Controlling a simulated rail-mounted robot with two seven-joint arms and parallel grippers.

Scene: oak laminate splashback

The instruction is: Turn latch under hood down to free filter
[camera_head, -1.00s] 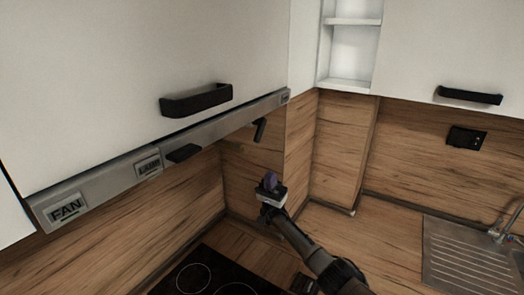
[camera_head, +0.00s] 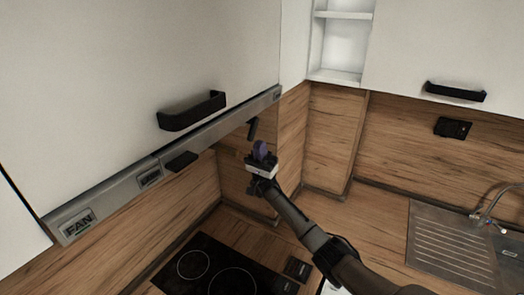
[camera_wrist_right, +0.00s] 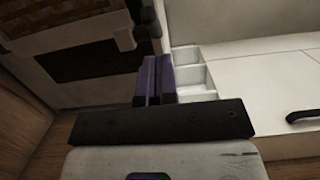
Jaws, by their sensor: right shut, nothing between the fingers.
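The range hood (camera_head: 120,187) is a grey metal strip under a white cabinet, with its underside mostly hidden from the head view. A black latch (camera_head: 252,129) hangs from under the hood near its right end, tilted. My right gripper (camera_head: 261,147), with purple fingers, points up just below and slightly right of the latch, with no clear contact visible. Its fingers are shut together and empty. In the right wrist view the fingers (camera_wrist_right: 155,78) point up beside the hood's underside (camera_wrist_right: 95,60), where dark parts show close to the fingertips. My left gripper is not in view.
A black bar handle (camera_head: 192,111) sticks out from the cabinet above. A cooktop (camera_head: 215,268) lies below, with a sink (camera_head: 450,245) at right. Wooden walls stand close behind the gripper.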

